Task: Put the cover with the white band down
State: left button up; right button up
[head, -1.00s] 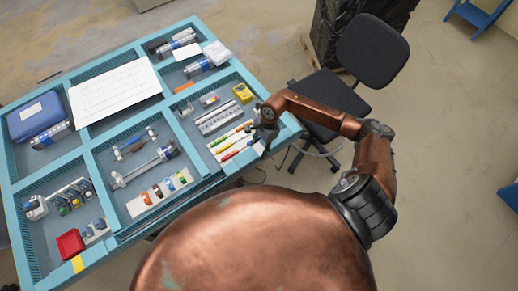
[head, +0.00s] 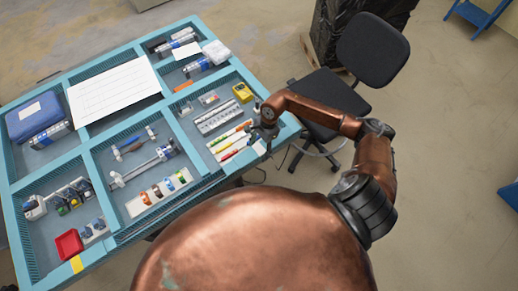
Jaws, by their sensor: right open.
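I cannot make out a cover with a white band at this size. My right gripper (head: 264,133) is over the near right compartment of the blue table, beside the right ends of several coloured marker-like sticks (head: 232,140) on a white card. The gripper is small and dark here. No held object can be made out in it, and it hides part of the compartment edge behind it. My left gripper is not in view.
The blue table (head: 104,148) is divided into walled compartments. They hold a blue case (head: 36,116), a white sheet (head: 113,93), a red bin (head: 69,243), a yellow device (head: 242,92) and a row of coloured rings (head: 160,191). A black chair (head: 372,50) stands right of the table.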

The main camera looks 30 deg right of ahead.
aim_at(264, 145)
jog(key=shift+p+v, duration=0.35)
jog(key=shift+v, duration=0.7)
jog(key=b+v, duration=0.2)
jog(key=v, duration=0.8)
jog(key=shift+r, duration=0.45)
